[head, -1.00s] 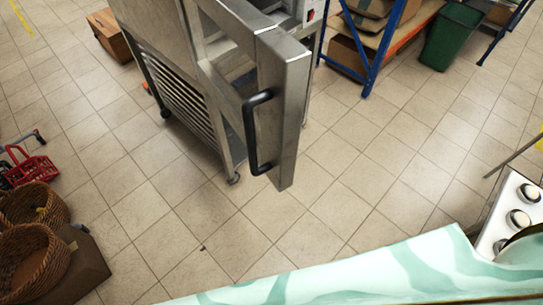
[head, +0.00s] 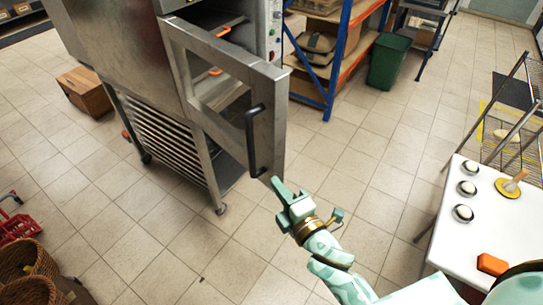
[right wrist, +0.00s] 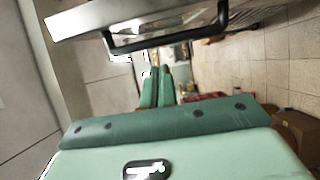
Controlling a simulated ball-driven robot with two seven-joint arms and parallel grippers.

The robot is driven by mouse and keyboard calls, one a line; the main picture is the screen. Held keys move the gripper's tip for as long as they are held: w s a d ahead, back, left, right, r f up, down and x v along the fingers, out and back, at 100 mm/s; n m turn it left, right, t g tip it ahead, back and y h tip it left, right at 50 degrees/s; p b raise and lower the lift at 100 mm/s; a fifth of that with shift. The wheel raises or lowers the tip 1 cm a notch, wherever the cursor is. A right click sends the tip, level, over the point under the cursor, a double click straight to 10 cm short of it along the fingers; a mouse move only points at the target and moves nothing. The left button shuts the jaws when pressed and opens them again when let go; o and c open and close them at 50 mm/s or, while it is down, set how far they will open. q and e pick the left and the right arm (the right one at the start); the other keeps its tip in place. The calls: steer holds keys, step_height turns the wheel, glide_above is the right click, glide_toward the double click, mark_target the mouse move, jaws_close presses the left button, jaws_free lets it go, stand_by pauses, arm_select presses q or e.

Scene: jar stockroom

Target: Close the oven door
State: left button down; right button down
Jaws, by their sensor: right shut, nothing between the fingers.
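The steel oven (head: 112,45) stands at the upper left on a wheeled stand. Its door (head: 277,115) stands open, swung out toward me, with a window opening and a black bar handle (head: 251,142). My right gripper (head: 277,185) is shut and empty, its fingertips close to the door's lower right corner, below the handle. In the right wrist view, the shut fingers (right wrist: 157,86) show below the black handle (right wrist: 165,42) and the door's edge. Whether they touch the door I cannot tell. My left gripper is out of view.
A blue and orange shelf rack (head: 334,75) and a green bin (head: 388,62) stand behind the oven. Baskets (head: 28,262) lie at lower left. The tiled floor before the oven is clear.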

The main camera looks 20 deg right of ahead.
mark_target(273, 154)
steer(key=w, duration=0.3)
steer(key=w+a, duration=0.1)
steer(key=w, duration=0.5)
steer(key=shift+w+a+r+p, duration=0.1)
steer(key=shift+w+a+p, duration=0.15)
steer(key=shift+a+p, duration=0.1)
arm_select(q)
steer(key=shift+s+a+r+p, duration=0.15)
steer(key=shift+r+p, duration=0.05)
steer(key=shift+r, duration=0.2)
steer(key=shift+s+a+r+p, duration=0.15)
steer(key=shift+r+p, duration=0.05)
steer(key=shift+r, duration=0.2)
arm_select(e)
steer(key=shift+w+d, duration=0.3)
steer(key=shift+d, duration=0.6)
steer(key=shift+w+d, duration=0.3)
steer(key=shift+d, duration=0.6)
